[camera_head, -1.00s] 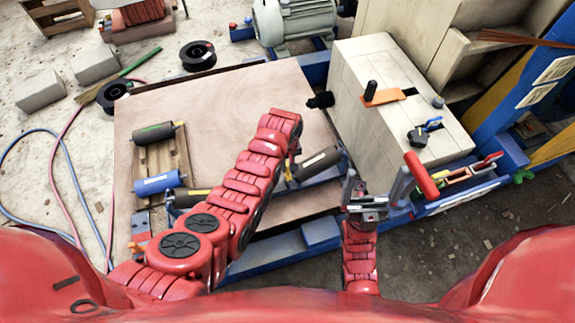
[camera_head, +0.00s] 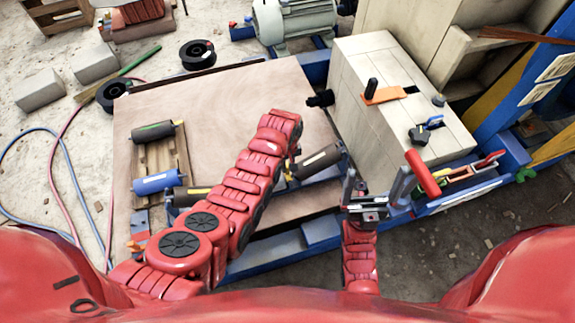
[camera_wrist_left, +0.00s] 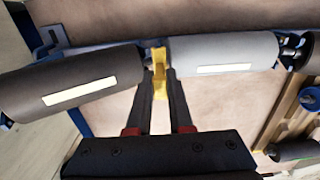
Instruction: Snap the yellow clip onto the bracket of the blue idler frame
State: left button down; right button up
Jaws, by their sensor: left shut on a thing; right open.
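My left gripper (camera_wrist_left: 160,78) is shut on the yellow clip (camera_wrist_left: 159,62). In the left wrist view the clip sits between the inner ends of a dark roller (camera_wrist_left: 70,82) and a grey roller (camera_wrist_left: 222,52) of the blue idler frame (camera_wrist_left: 57,38). The clip's upper part is at the gap between the rollers, where the bracket is mostly hidden. I cannot tell whether it is seated. In the head view my red left arm covers the middle of the frame (camera_head: 343,165). My right gripper (camera_head: 356,186) is open and empty, right of the frame.
A wooden tray (camera_head: 150,160) with a dark roller and a blue roller lies left on the board (camera_head: 220,95). A pale block housing (camera_head: 385,100) stands right of the board. A red-handled clamp (camera_head: 422,175) is close to my right gripper.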

pick_arm(q)
jog(key=shift+f+b, duration=0.3)
jog(key=shift+f, duration=0.2)
jog(key=c, duration=0.7)
grip_release()
jog(key=shift+c, duration=0.2)
jog(key=shift+r, duration=0.1)
notch_tip(320, 180, up, 17)
jog(key=p, duration=0.5)
jog(key=shift+r, duration=0.15)
